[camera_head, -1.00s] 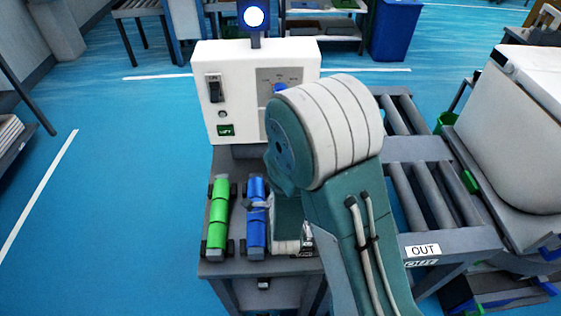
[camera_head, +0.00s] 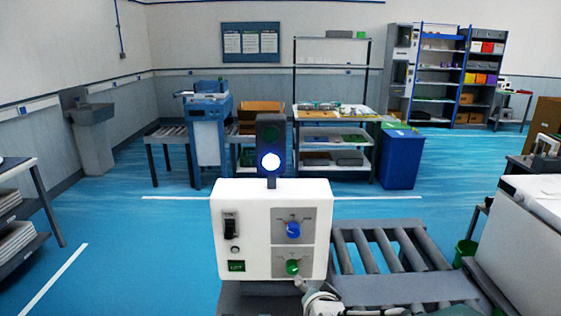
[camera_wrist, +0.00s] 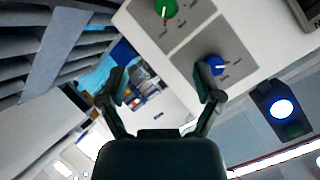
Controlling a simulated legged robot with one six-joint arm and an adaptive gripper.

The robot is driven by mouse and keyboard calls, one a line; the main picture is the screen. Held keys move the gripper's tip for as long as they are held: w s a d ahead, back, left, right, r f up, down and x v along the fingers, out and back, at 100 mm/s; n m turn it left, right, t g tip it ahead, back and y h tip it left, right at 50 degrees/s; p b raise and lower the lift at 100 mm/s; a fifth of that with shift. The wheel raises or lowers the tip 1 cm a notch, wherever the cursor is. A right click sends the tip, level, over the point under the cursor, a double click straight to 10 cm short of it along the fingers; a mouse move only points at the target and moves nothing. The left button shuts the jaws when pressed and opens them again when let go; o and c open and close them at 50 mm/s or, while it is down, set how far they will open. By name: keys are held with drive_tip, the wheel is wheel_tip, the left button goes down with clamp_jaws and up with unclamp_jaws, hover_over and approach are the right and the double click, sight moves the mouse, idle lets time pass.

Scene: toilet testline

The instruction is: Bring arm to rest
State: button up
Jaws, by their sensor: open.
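My gripper (camera_wrist: 163,90) shows in the wrist view with its two dark fingers spread apart and nothing between them. The wrist view is tilted, and the control box (camera_wrist: 235,30) fills its upper right, with the blue knob (camera_wrist: 215,65) close to the right fingertip and the green knob (camera_wrist: 165,8) at the top. In the head view only a small part of my arm shows at the bottom, below the white control box (camera_head: 262,250). The gripper's fingers cannot be made out there.
The control box carries a blue knob (camera_head: 293,230), a green knob (camera_head: 292,267), a black switch (camera_head: 231,224) and a lit signal lamp (camera_head: 270,161). A roller conveyor (camera_head: 390,262) lies to its right, beside a white machine (camera_head: 530,240). Blue floor (camera_head: 130,260) is open at left.

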drive_tip(key=s+d+r+n+g, duration=0.2)
drive_tip(key=s+d, duration=0.1)
drive_tip(key=s, duration=0.4)
drive_tip(key=s+d+r+n+g+h, duration=0.1)
drive_tip(key=s+d+r+n+g, duration=0.1)
drive_tip(key=s, duration=0.5)
drive_tip(key=s+d+r+n+g, duration=0.3)
drive_tip(key=s, duration=0.4)
drive_tip(key=shift+s+d+r+h, duration=0.15)
drive_tip(key=shift+d+h, duration=0.15)
drive_tip(key=shift+d, duration=0.1)
